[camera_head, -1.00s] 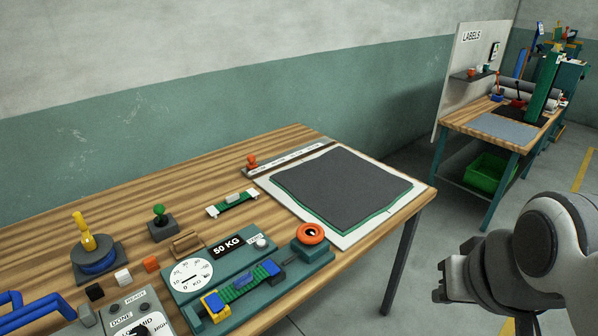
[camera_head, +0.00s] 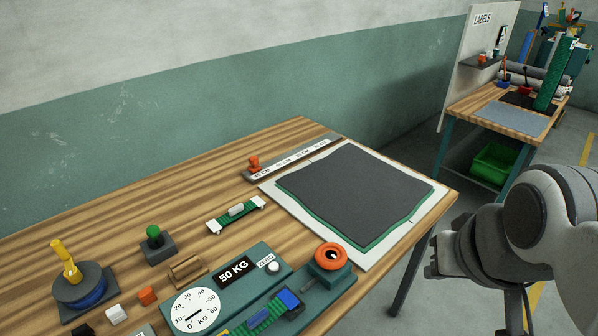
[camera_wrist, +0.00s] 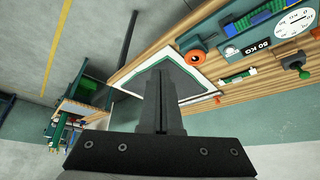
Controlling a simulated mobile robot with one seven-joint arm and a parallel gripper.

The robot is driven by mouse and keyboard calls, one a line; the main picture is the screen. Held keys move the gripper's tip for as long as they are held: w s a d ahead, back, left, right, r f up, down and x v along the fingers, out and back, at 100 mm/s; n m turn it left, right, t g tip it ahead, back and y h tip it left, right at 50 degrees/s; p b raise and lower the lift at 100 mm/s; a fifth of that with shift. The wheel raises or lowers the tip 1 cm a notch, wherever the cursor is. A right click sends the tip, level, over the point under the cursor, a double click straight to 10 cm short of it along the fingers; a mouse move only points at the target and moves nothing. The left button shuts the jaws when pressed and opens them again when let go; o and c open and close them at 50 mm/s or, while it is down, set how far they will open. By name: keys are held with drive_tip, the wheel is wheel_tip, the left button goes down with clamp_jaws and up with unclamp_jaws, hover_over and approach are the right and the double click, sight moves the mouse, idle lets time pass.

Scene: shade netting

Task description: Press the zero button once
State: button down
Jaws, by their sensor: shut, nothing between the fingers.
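The zero button is a small white round knob (camera_head: 273,267) beside a label reading ZERO, on a teal scale unit (camera_head: 215,284) with a 50 KG plate and a round white dial. My gripper (camera_wrist: 160,72) is shut and empty in the wrist view, apart from the button. In the head view my gripper (camera_head: 436,258) is at the right, off the table's right edge, and its fingers are hard to make out.
An orange ring knob (camera_head: 332,257) stands just right of the button. A black mat (camera_head: 352,192) lies on the right part of the wooden table. A green-topped knob (camera_head: 154,236), a blue spool (camera_head: 84,291) and small blocks stand left. A second bench (camera_head: 500,120) is far right.

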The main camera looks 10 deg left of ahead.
idle(0.3)
drive_tip(key=m+g+y+p, duration=0.1)
drive_tip(key=m+y+p, duration=0.1)
drive_tip(key=m+y, duration=0.95)
hover_over(278, 267)
wheel_tip(278, 267, down, 16)
drive_tip(key=m+h, duration=0.3)
drive_tip(key=h, duration=0.1)
drive_tip(key=shift+f+y, duration=0.15)
drive_tip(key=shift+y, duration=0.1)
drive_tip(key=shift+f, duration=0.15)
wheel_tip(278, 267, down, 7)
drive_tip(key=b, duration=0.5)
drive_tip(key=shift+b, duration=0.35)
drive_tip(key=shift+f+b, duration=0.75)
drive_tip(key=shift+b, duration=0.2)
